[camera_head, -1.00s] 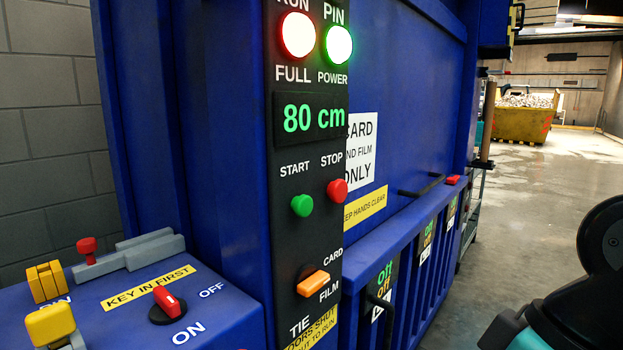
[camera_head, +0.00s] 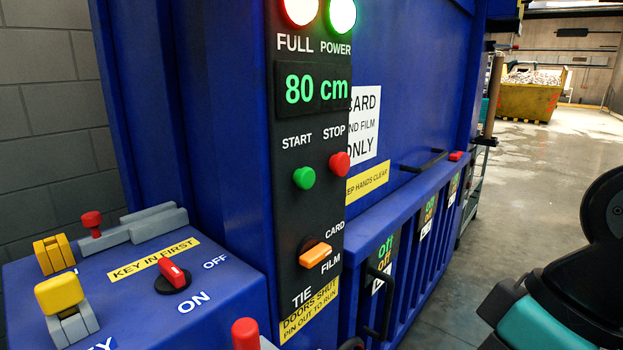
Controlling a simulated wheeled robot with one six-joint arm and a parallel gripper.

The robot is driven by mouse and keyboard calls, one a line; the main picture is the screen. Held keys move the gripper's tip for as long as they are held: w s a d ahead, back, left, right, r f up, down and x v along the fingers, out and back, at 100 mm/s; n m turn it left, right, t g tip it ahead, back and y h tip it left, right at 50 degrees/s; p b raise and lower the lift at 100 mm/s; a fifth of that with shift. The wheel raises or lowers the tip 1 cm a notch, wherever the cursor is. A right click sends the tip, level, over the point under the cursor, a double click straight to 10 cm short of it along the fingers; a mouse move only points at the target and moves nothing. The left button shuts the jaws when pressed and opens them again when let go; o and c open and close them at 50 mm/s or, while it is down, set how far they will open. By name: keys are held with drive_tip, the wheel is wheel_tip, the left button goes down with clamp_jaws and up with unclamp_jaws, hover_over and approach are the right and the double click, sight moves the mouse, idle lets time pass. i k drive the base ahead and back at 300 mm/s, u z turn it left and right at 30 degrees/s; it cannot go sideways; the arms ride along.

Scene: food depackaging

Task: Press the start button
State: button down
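The green start button (camera_head: 304,178) is on the black control panel (camera_head: 288,215) of the blue machine, under the word START. The red stop button (camera_head: 339,162) is just to its right. The display (camera_head: 312,90) above reads 80 cm. The lamps over FULL (camera_head: 299,10) and POWER (camera_head: 341,14) are lit. An orange CARD/FILM switch (camera_head: 315,255) is below. My gripper is not in view; only a dark and teal part of my arm shows at the lower right, apart from the panel.
A blue side box with a red rotary switch (camera_head: 172,274), yellow key parts (camera_head: 60,294) and a red knob (camera_head: 92,222) stands at the lower left. A red-topped lever (camera_head: 245,334) rises at the bottom. Open floor (camera_head: 520,190) lies right, with a yellow skip (camera_head: 528,101) behind.

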sight(305, 178)
drive_tip(key=z, duration=1.7)
drive_tip(key=k, duration=0.85)
drive_tip(key=u, duration=2.15)
